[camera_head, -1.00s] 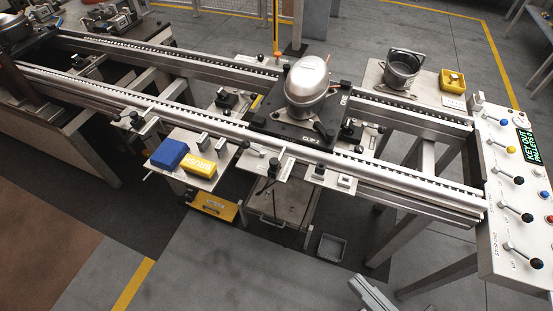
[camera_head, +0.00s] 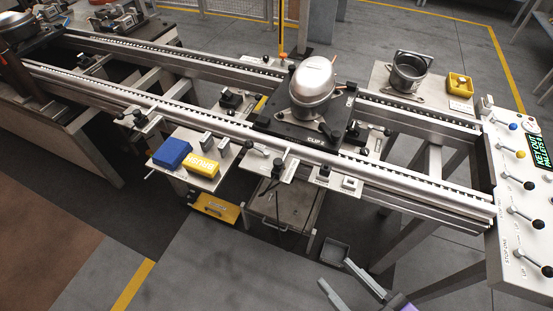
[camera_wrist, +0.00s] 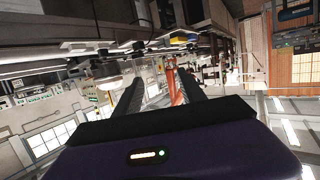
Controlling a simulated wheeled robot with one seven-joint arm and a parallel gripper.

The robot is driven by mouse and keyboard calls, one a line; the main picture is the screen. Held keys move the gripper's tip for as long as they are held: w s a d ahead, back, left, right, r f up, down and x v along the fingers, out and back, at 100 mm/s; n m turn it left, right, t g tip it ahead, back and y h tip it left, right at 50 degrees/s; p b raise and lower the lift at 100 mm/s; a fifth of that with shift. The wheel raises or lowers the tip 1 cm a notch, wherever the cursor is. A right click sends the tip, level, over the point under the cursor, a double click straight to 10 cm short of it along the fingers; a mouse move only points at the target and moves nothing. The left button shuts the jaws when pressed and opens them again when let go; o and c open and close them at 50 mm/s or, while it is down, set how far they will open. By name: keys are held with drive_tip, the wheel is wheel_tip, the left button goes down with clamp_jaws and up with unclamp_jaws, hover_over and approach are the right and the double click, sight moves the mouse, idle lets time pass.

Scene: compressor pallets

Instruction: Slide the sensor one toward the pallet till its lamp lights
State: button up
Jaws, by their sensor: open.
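The dark pallet (camera_head: 284,130) sits on the twin-rail conveyor and carries a silver compressor dome (camera_head: 313,83). In front of it, a small bracket plate (camera_head: 268,170) at the near rail holds a black upright sensor-like post (camera_head: 278,168). Another small dark block (camera_head: 323,172) stands to its right, beside a white box (camera_head: 350,183). I cannot read which one is sensor one, and no lit lamp is discernible. My gripper (camera_head: 335,273) is open and empty at the lower right, well apart from these. Its two fingers also show spread in the wrist view (camera_wrist: 160,80).
A side shelf (camera_head: 205,180) holds a blue block (camera_head: 171,152) and a yellow brush box (camera_head: 202,167). A control panel (camera_head: 510,205) with several levers stands at the right. A grey bin (camera_head: 334,250) lies on the floor near my fingers. Open floor lies at the front left.

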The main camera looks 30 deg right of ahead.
drive_tip(key=w+d+f+b, duration=0.1)
drive_tip(key=w+f+b, duration=0.2)
drive_tip(key=w+f, duration=0.6)
drive_tip(key=m+t+h+b, duration=0.1)
drive_tip(key=m+h+b, duration=0.1)
drive_tip(key=h+b, duration=0.2)
approach(279, 166)
wheel_tip(279, 166, down, 4)
drive_tip(key=w, duration=0.2)
drive_tip(key=w+r+m+t+h, duration=0.1)
drive_tip(key=w, duration=0.1)
drive_tip(key=w+d+r+m+h+b, duration=0.1)
drive_tip(key=w, duration=0.1)
drive_tip(key=shift+w+r, duration=0.2)
drive_tip(key=p+x, duration=0.1)
drive_tip(key=x, duration=0.3)
drive_tip(key=p+x, duration=0.1)
drive_tip(key=x, duration=0.2)
drive_tip(key=shift+w+d+r, duration=0.15)
drive_tip(key=shift+w+r, duration=0.05)
drive_tip(key=shift+w, duration=0.2)
drive_tip(key=shift+c, duration=0.2)
clamp_jaws()
